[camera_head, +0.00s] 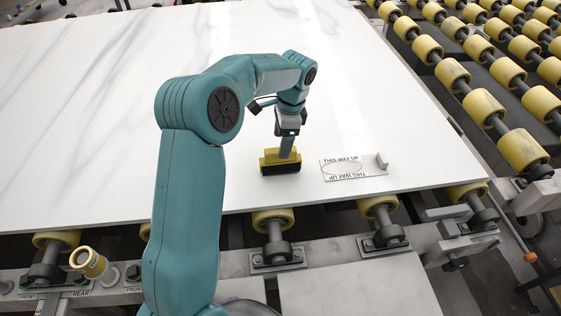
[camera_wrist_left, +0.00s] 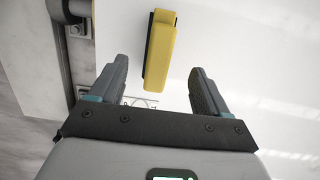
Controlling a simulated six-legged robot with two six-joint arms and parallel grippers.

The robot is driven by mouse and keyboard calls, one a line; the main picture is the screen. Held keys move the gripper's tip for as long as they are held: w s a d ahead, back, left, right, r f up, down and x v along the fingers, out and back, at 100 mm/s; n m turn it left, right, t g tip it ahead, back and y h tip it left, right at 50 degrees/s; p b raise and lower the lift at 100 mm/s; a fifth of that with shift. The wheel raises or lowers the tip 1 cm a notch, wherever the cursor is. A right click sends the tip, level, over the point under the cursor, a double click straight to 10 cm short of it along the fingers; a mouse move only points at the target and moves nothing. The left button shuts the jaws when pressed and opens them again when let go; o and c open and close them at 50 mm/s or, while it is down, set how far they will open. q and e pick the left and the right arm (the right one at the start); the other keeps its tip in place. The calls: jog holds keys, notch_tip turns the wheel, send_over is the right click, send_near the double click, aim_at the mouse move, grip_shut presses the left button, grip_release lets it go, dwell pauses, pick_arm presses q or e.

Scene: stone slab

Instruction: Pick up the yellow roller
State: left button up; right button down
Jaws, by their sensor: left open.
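The yellow roller (camera_head: 270,157), a short yellow bar with a black lower side, lies on the white slab (camera_head: 120,130) near its front edge. In the left wrist view the yellow roller (camera_wrist_left: 161,55) shows beyond and between my fingers, its length running roughly along them. My left gripper (camera_head: 287,144) reaches down over it from above and hides part of it in the head view. In the left wrist view my left gripper (camera_wrist_left: 160,72) is open, with nothing held between its fingers. I cannot tell whether a finger touches the roller. My right gripper is not in view.
A flat plate (camera_head: 353,169) marked "THIS WAY UP", with a small knob, lies right of the roller. Conveyor rollers (camera_head: 455,75) line the right side. The slab behind and left is bare.

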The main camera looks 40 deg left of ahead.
aim_at(280, 161)
pick_arm(q)
jog(key=shift+a+f, duration=0.15)
jog(key=shift+f, duration=0.8)
jog(key=shift+s+f, duration=0.1)
jog(key=shift+f, duration=0.2)
jog(key=f, duration=0.4)
jog(key=shift+s, duration=0.25)
jog(key=shift+f, duration=0.3)
jog(key=shift+r, duration=0.1)
jog(key=shift+c, duration=0.6)
jog(key=c, duration=1.2)
jog(key=shift+r, duration=0.1)
